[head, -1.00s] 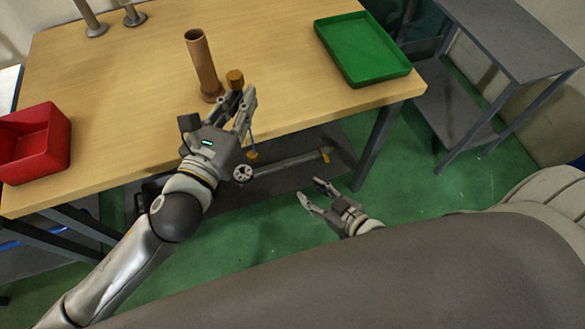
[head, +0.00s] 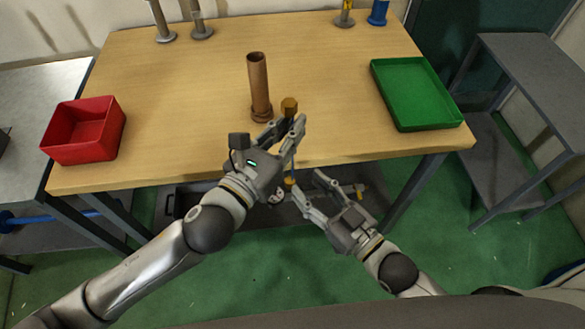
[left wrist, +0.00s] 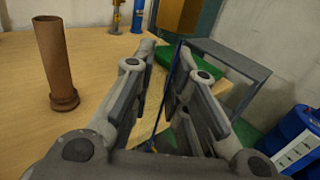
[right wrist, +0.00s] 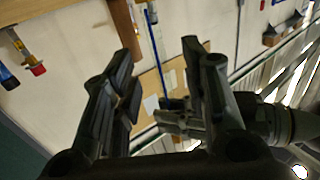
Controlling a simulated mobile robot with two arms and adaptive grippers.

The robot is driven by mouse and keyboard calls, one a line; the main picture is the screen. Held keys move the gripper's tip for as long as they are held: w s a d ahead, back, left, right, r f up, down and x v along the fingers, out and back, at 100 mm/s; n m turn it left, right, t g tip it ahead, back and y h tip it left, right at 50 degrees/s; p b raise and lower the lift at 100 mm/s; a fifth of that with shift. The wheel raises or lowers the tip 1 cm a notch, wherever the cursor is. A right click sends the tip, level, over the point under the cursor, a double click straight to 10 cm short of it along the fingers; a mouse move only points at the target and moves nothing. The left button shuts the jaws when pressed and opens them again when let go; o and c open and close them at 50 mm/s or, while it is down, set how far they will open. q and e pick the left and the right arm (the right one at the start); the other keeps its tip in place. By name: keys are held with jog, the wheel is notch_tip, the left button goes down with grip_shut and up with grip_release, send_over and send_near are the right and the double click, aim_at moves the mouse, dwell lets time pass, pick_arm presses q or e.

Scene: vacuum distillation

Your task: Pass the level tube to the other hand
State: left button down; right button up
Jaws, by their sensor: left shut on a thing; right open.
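The level tube is thin and blue with brass-coloured ends. Its upper end (head: 289,105) stands above my left gripper (head: 288,126) in the head view, and its lower end (head: 290,184) hangs below. My left gripper is shut on the tube and holds it roughly upright by the table's front edge. In the left wrist view the blue shaft (left wrist: 171,75) runs between the fingers. My right gripper (head: 306,184) is open, lower and to the right, with its fingers close to the tube's lower end. In the right wrist view the blue shaft (right wrist: 155,45) appears between the open fingers; contact is not clear.
A brown cylinder (head: 259,85) stands on the wooden table (head: 205,75) just behind my left gripper. A red bin (head: 84,131) is at the left and a green tray (head: 415,92) at the right. Metal stands (head: 201,25) are at the back. A grey side table (head: 530,70) stands right.

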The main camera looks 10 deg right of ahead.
aim_at(291, 171)
jog(key=x, duration=0.8)
jog(key=shift+s, duration=0.1)
grip_shut()
pick_arm(q)
jog(key=c, duration=1.3)
grip_release()
jog(key=shift+c, duration=0.2)
